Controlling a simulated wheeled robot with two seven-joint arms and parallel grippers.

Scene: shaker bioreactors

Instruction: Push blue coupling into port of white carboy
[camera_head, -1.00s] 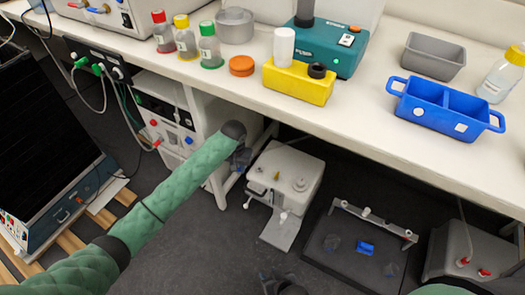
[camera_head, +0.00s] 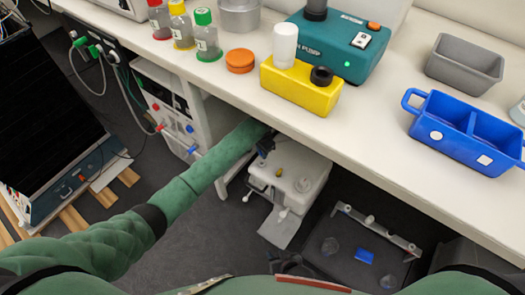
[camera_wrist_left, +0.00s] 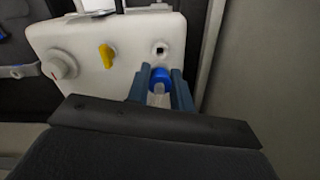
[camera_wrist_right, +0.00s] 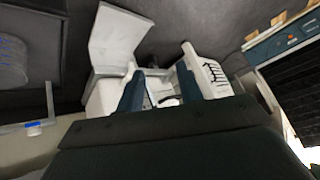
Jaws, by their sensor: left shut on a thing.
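The white carboy (camera_head: 285,172) stands on the floor under the bench in the head view. In the left wrist view its face (camera_wrist_left: 85,50) shows a yellow tap (camera_wrist_left: 106,55), a round knob and a small dark square port (camera_wrist_left: 159,48). My left gripper (camera_wrist_left: 159,76) is shut on the blue coupling (camera_wrist_left: 160,76). The coupling is just below the port in that view; whether it touches the port is unclear. In the head view my left gripper (camera_head: 264,147) is beside the carboy's upper left. My right gripper (camera_wrist_right: 160,86) is open, with no held object discernible between its fingers.
The bench (camera_head: 390,160) overhangs the carboy. A dark platform (camera_head: 350,262) with a small blue block stands right of it. A white cabinet (camera_head: 165,105) with hoses stands left. On the bench are a blue tray (camera_head: 436,132) and a yellow block (camera_head: 300,88).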

